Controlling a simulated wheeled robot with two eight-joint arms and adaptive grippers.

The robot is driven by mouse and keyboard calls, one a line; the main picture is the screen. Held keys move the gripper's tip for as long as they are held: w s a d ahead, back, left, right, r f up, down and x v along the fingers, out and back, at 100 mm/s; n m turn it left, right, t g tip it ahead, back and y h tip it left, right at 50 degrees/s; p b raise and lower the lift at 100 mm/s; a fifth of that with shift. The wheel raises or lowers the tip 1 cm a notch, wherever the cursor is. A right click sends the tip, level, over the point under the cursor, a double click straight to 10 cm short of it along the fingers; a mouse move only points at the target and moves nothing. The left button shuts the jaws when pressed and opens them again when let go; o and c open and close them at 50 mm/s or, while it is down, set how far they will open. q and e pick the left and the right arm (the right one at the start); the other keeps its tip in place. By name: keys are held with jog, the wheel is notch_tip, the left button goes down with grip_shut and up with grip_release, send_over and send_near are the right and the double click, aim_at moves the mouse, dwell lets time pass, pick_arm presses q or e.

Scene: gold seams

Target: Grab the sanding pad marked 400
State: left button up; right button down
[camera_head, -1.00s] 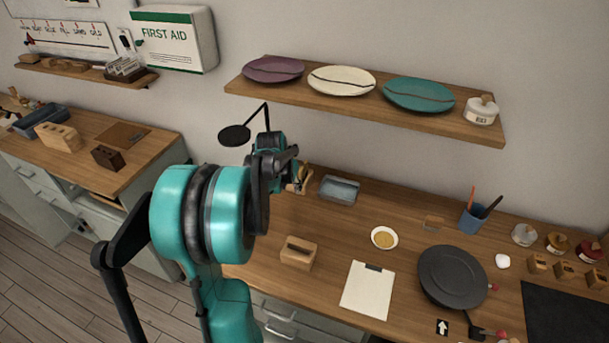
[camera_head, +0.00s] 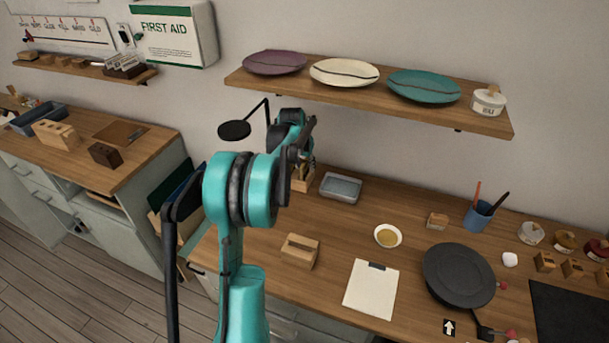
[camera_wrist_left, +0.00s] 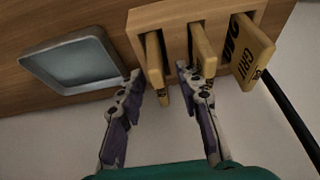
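A wooden rack (camera_wrist_left: 170,14) in the left wrist view holds three yellow sanding pads in slots. The right pad (camera_wrist_left: 243,52) has dark print with "GRIT" and a number I cannot read surely. The middle pad (camera_wrist_left: 204,45) and left pad (camera_wrist_left: 155,62) are seen nearly edge-on, so their numbers are unreadable. My left gripper (camera_wrist_left: 160,74) is open, its fingertips on either side of the left pad, with a gap visible. In the head view my arm partly hides the rack (camera_head: 301,182). My right gripper is not in view.
A grey tray (camera_wrist_left: 76,65) lies left of the rack in the wrist view; the head view shows it too (camera_head: 341,187). A slotted wooden block (camera_head: 300,250), bowl (camera_head: 388,236) and clipboard (camera_head: 371,290) are on the bench. A plate shelf (camera_head: 365,96) overhangs behind.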

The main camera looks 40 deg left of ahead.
pick_arm(q)
jog(key=shift+f, duration=0.1)
grip_shut()
dwell(0.3)
